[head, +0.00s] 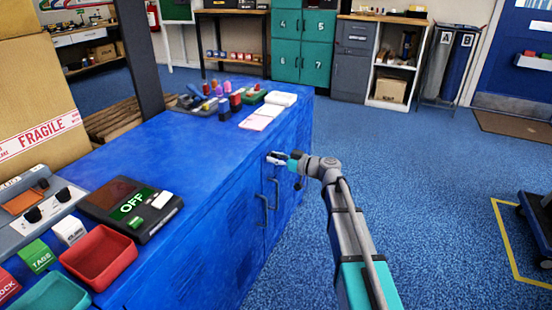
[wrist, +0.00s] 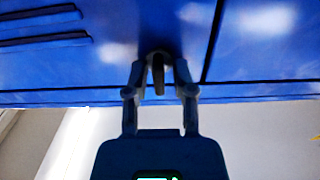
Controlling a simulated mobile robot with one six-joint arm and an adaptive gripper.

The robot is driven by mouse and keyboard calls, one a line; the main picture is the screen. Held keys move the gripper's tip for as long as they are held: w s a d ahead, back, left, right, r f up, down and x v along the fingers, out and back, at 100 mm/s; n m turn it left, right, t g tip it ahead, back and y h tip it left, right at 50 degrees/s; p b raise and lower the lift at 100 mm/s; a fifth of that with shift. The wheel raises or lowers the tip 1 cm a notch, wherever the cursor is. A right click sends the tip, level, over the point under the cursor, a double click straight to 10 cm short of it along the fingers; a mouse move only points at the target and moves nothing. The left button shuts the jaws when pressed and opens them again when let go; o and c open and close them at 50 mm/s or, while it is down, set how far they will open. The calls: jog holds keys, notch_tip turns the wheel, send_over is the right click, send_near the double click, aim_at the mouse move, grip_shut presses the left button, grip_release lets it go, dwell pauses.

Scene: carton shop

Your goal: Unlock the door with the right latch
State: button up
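The blue cabinet doors (head: 253,222) are shut under the blue worktop, with two dark bar handles (head: 262,210) side by side. My gripper (head: 275,157) is at the top of the cabinet front, above the handles. In the wrist view its two fingers (wrist: 160,65) stand on either side of the latch, with narrow gaps apparent. In the head view my gripper hides the latch.
Blue floor (head: 420,190) is clear right of the cabinet. A dark cart (head: 540,215) stands at the right edge.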

grip_shut()
jog(key=shift+d, duration=0.35)
jog(key=shift+a, duration=0.4)
jog(key=shift+m, duration=0.4)
jog(key=m, duration=0.6)
jog(key=shift+a+m, duration=0.1)
jog(key=shift+m, duration=0.3)
jog(key=m, duration=0.5)
jog(key=shift+w+m, duration=0.1)
jog(key=shift+m, duration=0.2)
jog(key=m, duration=0.4)
jog(key=shift+f+m, duration=0.1)
jog(key=shift+m, duration=0.2)
